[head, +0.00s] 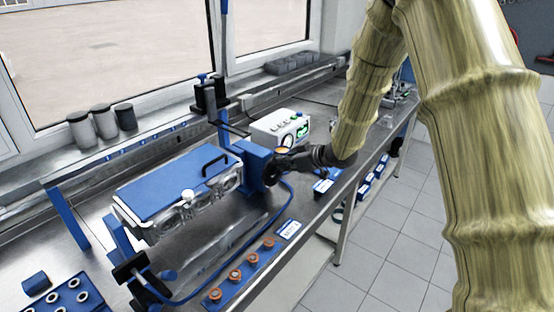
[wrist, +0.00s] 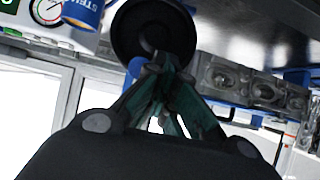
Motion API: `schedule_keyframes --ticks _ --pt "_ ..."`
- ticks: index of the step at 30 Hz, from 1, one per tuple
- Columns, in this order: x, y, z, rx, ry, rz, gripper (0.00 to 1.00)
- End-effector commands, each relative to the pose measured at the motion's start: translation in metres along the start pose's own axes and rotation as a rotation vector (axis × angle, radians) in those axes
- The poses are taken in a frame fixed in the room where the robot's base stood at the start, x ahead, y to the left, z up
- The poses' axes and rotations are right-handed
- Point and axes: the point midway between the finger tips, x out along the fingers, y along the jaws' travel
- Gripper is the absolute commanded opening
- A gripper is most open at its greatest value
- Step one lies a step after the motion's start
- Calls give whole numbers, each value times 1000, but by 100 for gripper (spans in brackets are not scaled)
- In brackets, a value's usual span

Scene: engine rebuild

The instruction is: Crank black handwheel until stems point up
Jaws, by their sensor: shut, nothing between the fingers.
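The black handwheel (wrist: 152,30) shows in the wrist view just beyond my fingertips, as a dark disc with a round hub. In the head view the handwheel (head: 272,172) sits at the right end of the blue gearbox (head: 252,160), partly hidden by my gripper. My gripper (wrist: 165,75) is shut with its fingertips close together at the wheel's lower edge; whether they touch it I cannot tell. In the head view my gripper (head: 284,163) reaches the wheel from the right. The engine block (head: 190,208) lies under a blue plate (head: 178,178) with a black handle. Valve stems are not clearly visible.
A white gauge box (head: 280,128) stands behind the wheel. A blue strip (head: 240,272) with several orange-brown rings lies in front. A blue cable runs along the bench (head: 318,212). Grey canisters (head: 103,121) stand by the window. Floor at the right is clear.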

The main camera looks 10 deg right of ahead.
Motion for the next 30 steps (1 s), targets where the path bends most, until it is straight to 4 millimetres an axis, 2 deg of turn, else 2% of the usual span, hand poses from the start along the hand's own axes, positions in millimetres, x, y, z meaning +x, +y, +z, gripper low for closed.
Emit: schedule_keyframes --ticks 30 --pt "-1 19 -2 0 0 1 0"
